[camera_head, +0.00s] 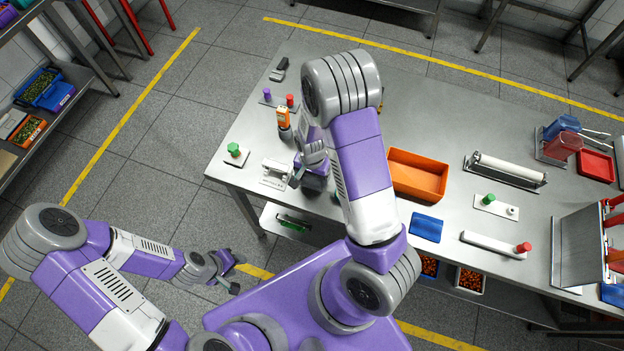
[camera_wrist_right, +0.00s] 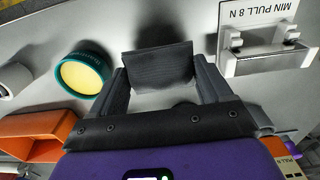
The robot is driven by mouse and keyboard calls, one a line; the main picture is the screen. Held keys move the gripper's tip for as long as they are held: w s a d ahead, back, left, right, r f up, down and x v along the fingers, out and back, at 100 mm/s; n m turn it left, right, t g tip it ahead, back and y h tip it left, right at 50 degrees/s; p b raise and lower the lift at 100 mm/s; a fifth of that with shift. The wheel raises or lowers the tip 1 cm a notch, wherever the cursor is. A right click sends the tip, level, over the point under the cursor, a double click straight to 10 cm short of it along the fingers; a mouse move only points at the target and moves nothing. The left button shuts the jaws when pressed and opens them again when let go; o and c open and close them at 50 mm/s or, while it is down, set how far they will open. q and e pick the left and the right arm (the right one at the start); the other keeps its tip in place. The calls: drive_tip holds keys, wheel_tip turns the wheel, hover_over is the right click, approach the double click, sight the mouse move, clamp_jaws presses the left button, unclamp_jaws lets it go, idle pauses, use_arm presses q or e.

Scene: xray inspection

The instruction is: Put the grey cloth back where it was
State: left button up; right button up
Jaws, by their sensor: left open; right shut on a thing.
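The grey cloth (camera_wrist_right: 158,66) shows in the right wrist view as a dark, flat, roughly rectangular piece between the fingertips of my right gripper (camera_wrist_right: 163,84). The gripper is shut on it above the metal table. In the head view my right gripper (camera_head: 299,176) is low over the table's left part, beside a white holder (camera_head: 274,173); my arm hides much of it and I cannot make out the cloth there. The holder, marked "MIN PULL 8 N", also shows in the wrist view (camera_wrist_right: 268,60). My left gripper (camera_head: 229,275) is open and empty, off the table's front edge.
A teal and yellow round item (camera_wrist_right: 82,76) stands left of the cloth in the wrist view. An orange bin (camera_head: 418,174), a blue pad (camera_head: 427,228), a green-knobbed block (camera_head: 236,154) and an orange device (camera_head: 284,120) are on the table (camera_head: 226,178). Bare tabletop lies behind the bin.

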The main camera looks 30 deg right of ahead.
sight(312, 181)
drive_tip(key=shift+f, duration=1.4)
drive_tip(key=shift+f, duration=0.1)
drive_tip(key=o, duration=0.9)
drive_tip(key=shift+o, duration=0.2)
drive_tip(key=shift+w+r, duration=0.1)
drive_tip(key=shift+r, duration=0.35)
wheel_tip(312, 181, up, 11)
drive_tip(key=shift+r+p, duration=0.2)
drive_tip(key=shift+p, duration=0.7)
